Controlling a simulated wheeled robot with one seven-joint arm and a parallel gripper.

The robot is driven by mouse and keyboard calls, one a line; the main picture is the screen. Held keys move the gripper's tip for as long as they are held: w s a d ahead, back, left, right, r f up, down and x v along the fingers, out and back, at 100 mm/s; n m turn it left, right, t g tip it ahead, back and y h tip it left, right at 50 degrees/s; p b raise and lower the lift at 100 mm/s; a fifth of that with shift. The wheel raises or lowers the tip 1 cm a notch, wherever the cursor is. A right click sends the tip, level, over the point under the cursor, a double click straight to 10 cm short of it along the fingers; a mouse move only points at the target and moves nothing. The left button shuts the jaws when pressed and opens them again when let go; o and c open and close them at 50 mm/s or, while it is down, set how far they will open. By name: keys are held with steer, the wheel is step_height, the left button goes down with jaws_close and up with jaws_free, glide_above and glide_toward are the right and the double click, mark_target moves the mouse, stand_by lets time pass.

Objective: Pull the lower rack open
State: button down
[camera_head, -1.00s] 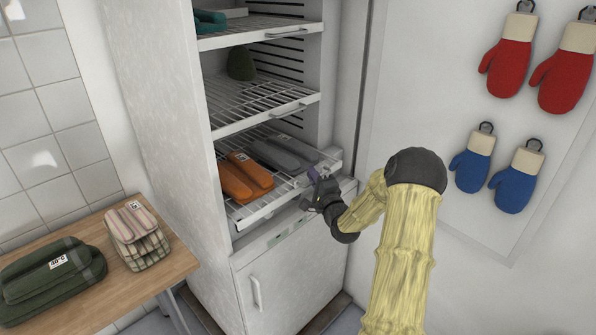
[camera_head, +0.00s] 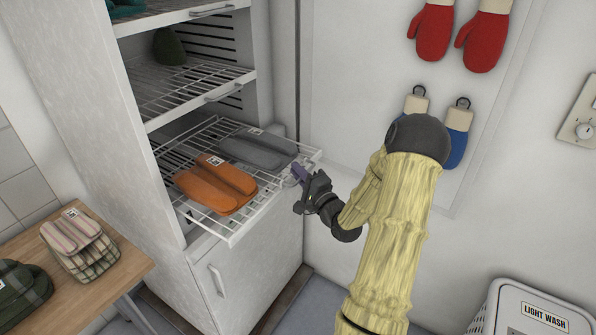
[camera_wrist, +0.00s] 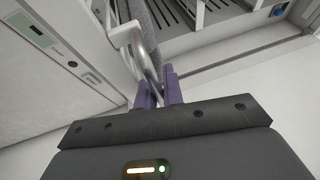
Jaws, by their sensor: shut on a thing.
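The lower rack (camera_head: 236,231) is a white wire shelf sticking out of the tall white drying cabinet (camera_head: 95,110). In the wrist view, the purple fingers of my gripper (camera_wrist: 159,92) are shut on the rack's pale curved handle (camera_wrist: 146,55). Part of the handle is hidden by the fingers.
A middle rack (camera_head: 195,96) holding a dark green hat (camera_head: 169,47) is above. A wooden table (camera_head: 118,264) with folded cloth items stands at left. A white laundry basket (camera_head: 525,309) is at lower right. Mittens hang on the wall. Floor before the cabinet looks clear.

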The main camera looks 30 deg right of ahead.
steer(key=c, duration=1.8)
jaws_free()
steer(key=s+f+b, duration=0.1)
steer(key=s+f, duration=0.2)
steer(key=s, duration=1.4)
steer(key=shift+d, duration=0.25)
